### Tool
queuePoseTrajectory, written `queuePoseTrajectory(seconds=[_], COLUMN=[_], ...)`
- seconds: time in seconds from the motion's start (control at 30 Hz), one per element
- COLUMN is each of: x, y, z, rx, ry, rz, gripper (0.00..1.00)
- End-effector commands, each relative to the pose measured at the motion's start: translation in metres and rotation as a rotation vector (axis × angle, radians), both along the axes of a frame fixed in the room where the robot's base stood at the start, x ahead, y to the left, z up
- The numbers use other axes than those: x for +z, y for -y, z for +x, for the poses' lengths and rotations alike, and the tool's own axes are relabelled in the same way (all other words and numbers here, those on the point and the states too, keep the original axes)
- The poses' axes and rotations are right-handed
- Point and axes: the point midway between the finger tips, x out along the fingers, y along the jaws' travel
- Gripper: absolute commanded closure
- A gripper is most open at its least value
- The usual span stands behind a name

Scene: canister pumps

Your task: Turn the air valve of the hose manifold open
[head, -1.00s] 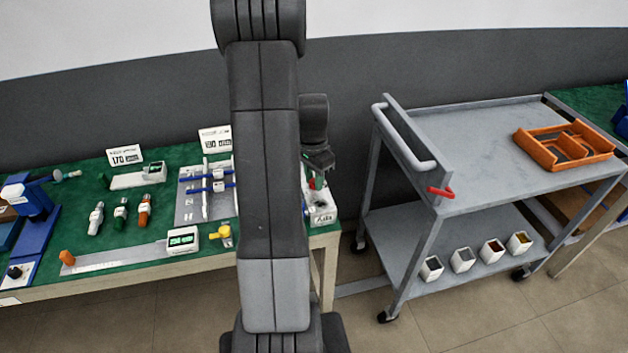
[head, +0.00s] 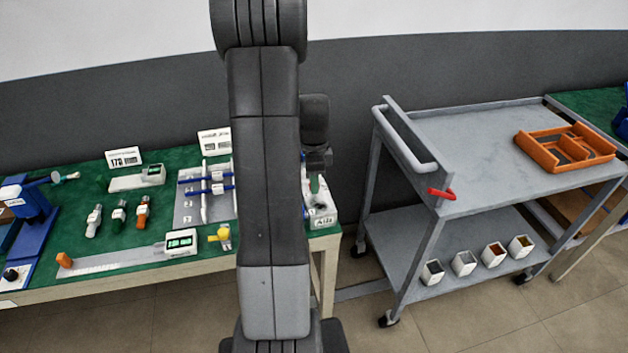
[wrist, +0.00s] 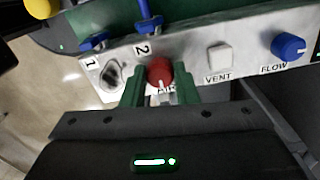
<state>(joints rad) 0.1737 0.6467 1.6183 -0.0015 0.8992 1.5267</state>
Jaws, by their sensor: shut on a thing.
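The hose manifold (wrist: 195,50) is a white panel that fills the upper part of the wrist view. Its air valve (wrist: 159,73) is a red round knob above a partly covered "AIR" label. My gripper (wrist: 160,92) has its green fingers shut on the red knob, one on each side. In the head view the manifold (head: 322,212) stands at the right end of the green table, partly hidden behind my arm. My gripper (head: 315,186) reaches down to it there, and the red knob is hidden.
On the panel, a white VENT button (wrist: 219,57) and a blue FLOW knob (wrist: 288,46) sit right of the valve. Blue levers (wrist: 93,42) stand at ports 1 and 2. A grey cart (head: 470,150) stands right of the table, with floor between them.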

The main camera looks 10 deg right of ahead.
Motion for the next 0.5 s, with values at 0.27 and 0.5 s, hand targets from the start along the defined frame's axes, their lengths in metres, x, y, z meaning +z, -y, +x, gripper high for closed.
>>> queuePoseTrajectory(seconds=[0.27, 0.5], x=[0.0010, 0.0010], y=[0.0002, 0.0002], z=[0.0007, 0.0008], rx=[-0.012, -0.011], ry=[0.002, 0.003], rz=[-0.001, -0.001], gripper=[0.96, 0.63])
